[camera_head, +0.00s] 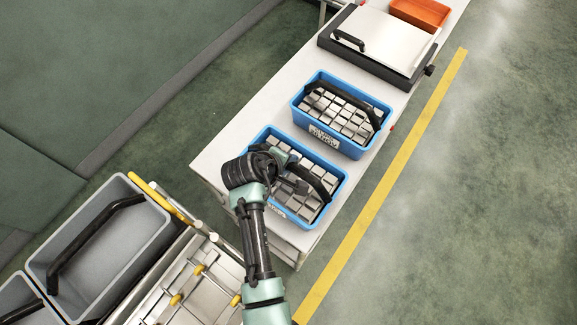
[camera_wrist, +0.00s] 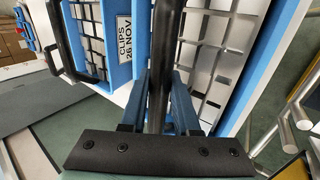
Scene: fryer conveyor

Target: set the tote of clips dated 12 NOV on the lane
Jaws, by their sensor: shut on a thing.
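My gripper (camera_head: 290,178) is shut on the black handle (camera_wrist: 164,50) of the nearer blue tote (camera_head: 338,191), which holds grey metal pieces. This tote appears to rest on the white table; I cannot tell if it is lifted.
The white table (camera_head: 250,107) runs to the upper right, with a flat lidded unit (camera_head: 385,35) and an orange tray (camera_head: 420,12) at its far end. Grey bins (camera_head: 75,230) with black handles stand at lower left. Floor beyond the yellow line (camera_head: 385,180) is clear.

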